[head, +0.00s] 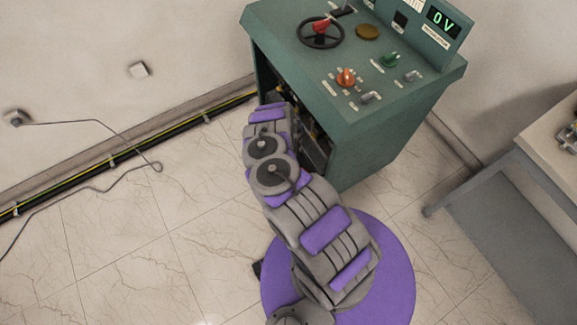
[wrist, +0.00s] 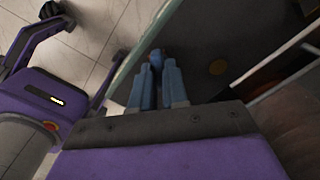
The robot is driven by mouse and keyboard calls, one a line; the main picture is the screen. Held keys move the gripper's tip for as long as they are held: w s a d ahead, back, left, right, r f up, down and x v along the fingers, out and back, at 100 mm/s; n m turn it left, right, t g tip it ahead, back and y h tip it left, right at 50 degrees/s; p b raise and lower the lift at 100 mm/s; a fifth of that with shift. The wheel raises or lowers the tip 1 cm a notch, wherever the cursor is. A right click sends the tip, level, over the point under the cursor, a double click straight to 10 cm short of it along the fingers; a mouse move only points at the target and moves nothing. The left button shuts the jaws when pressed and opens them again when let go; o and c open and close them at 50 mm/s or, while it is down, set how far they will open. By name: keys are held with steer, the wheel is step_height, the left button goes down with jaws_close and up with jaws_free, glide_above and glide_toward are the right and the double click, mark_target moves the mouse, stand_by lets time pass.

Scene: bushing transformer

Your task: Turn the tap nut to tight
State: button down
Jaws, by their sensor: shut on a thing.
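My gripper (wrist: 157,85) shows in the wrist view with two blue-grey fingers pointing away from the camera. They are shut on a small dark blue rounded part (wrist: 156,58) at their tips, which appears to be the tap nut. Its lower part is hidden between the fingers, and its markings and turn angle cannot be made out. In the head view my arm reaches up to the open left side of the green cabinet (head: 375,150), and the gripper and nut are hidden there.
A dark panel (wrist: 220,30) lies close beyond the fingers. The cabinet top carries a black handwheel (head: 321,34), an orange knob (head: 345,77) and a display (head: 444,22) reading 0 V. A table (head: 530,140) stands right. The tiled floor at left is clear except for a cable (head: 100,122).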

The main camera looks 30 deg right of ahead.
steer(key=m, duration=0.4)
steer(key=shift+w+a+m, duration=0.1)
steer(key=shift+w+m, duration=0.05)
steer(key=shift+m, duration=0.15)
steer(key=shift+w+r+m, duration=0.1)
steer(key=shift+m, duration=2.5)
steer(key=c, duration=1.1)
jaws_free()
steer(key=shift+c, duration=0.2)
step_height(320, 180, up, 17)
steer(key=p, duration=0.7)
steer(key=shift+p, duration=0.35)
